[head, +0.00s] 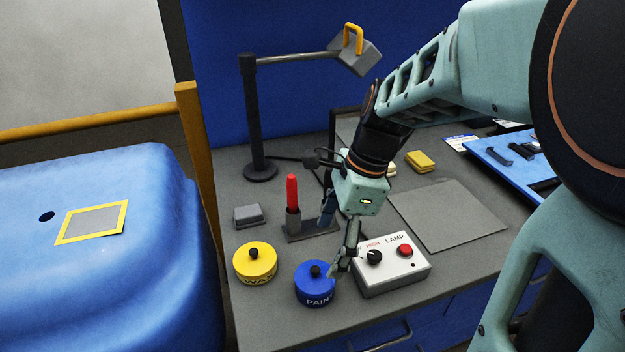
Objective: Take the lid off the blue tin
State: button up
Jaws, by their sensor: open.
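The blue tin (314,292), lettered "PAINT", stands upright near the front edge of the workbench. Its blue lid (306,271) sits on top and has a black knob (315,271). My gripper (337,268) is open and points down at the tin's right side, close to the lid and the knob. One finger partly overlaps the tin's right edge, and I cannot tell whether it touches. The far finger is partly hidden.
A yellow tin (255,264) with a black knob stands left of the blue tin. A white lamp control box (392,270) is close on the right. Behind are a red-handled lever (292,194), a small grey block (247,215) and a lamp stand (251,120). A grey mat (447,215) lies clear.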

aim_at(318, 269)
jog(key=x, duration=0.8)
jog(key=shift+w+b, duration=0.1)
jog(key=shift+b, duration=0.2)
jog(key=c, duration=1.4)
jog(key=shift+o, duration=0.2)
